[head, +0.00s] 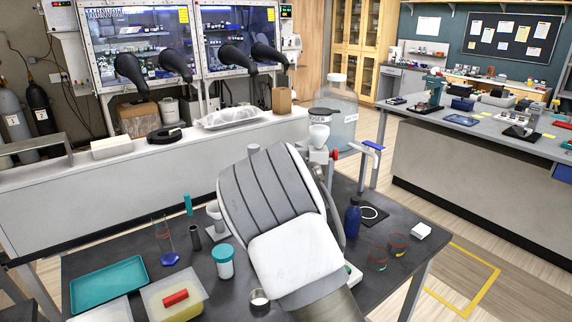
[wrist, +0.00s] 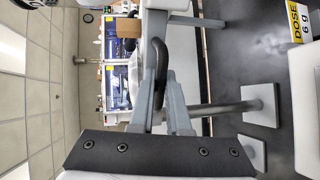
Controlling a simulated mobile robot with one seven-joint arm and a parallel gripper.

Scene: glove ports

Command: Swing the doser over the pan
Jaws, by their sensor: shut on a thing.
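In the wrist view, my gripper's two grey fingers (wrist: 161,100) are closed around a slim black handle (wrist: 161,62). A pale grey upright part stands beside that handle; how they join is unclear. In the head view, my white and grey arm hides the gripper and its grip. A white hopper (head: 319,135), which looks like the doser's, shows just past the arm with a red knob (head: 333,154) beside it. In the wrist view, a label reading DOSE 6 g (wrist: 299,22) is at the upper right. I cannot make out the pan for certain in either view.
The dark table holds a teal tray (head: 108,284), a teal-lidded jar (head: 224,262), a blue bottle (head: 352,219) and small glass beakers (head: 397,245). A large clear carboy (head: 338,112) is behind the hopper. A metal post (wrist: 225,108) with a pale foot lies right of my fingers.

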